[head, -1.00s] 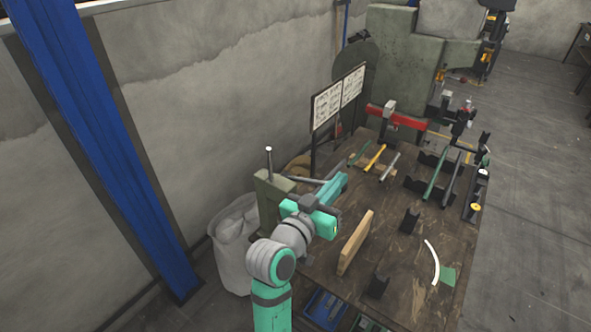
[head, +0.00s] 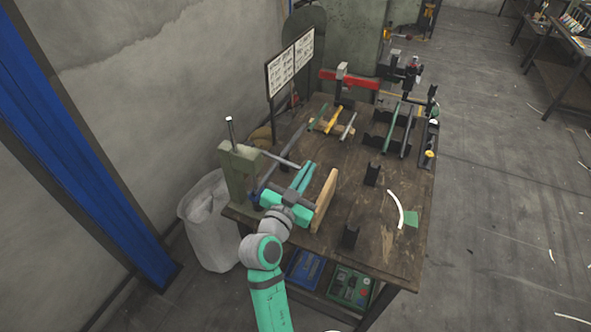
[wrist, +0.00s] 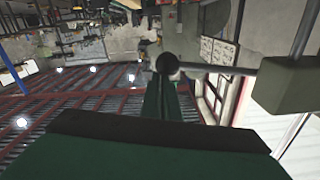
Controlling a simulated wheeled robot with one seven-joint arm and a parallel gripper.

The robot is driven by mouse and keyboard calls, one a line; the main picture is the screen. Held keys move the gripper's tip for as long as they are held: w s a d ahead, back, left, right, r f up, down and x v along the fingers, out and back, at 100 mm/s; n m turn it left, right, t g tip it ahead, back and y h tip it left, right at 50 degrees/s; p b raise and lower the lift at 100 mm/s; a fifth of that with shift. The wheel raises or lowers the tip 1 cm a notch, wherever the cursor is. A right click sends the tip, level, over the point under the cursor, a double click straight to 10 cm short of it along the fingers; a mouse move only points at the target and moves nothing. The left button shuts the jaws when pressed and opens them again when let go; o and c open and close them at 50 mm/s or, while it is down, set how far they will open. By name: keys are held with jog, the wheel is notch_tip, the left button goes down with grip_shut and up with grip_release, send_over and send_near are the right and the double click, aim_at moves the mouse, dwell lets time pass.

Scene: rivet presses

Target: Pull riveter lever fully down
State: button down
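The riveter (head: 239,172) is a grey-green press at the table's near left corner, with an upright metal rod on top. Its lever (head: 281,158) sticks out to the right, roughly level, sloping slightly down in the head view. In the wrist view the lever (wrist: 218,69) runs from the green block (wrist: 288,86) to a dark ball knob (wrist: 167,64). My teal gripper (head: 309,167) is by the lever's free end. Its fingers (wrist: 168,100) look closed together, with the knob just beyond or above the tips. Whether they touch is unclear. Nothing is seen between them.
Black brackets (head: 372,174), coloured rods (head: 333,119) and a red tool (head: 350,80) lie on the table (head: 375,232). A white sack (head: 203,215) stands left of the table. The floor to the right is mostly open.

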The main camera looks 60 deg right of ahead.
jog(key=shift+w+f, duration=0.2)
jog(key=shift+f, duration=0.45)
notch_tip(320, 180, up, 4)
jog(key=s+d, duration=0.1)
jog(key=a, duration=0.9)
jog(key=shift+s+a+r, duration=0.25)
jog(key=shift+a+r, duration=0.1)
jog(key=shift+a, duration=0.05)
jog(key=shift+w+a, duration=0.1)
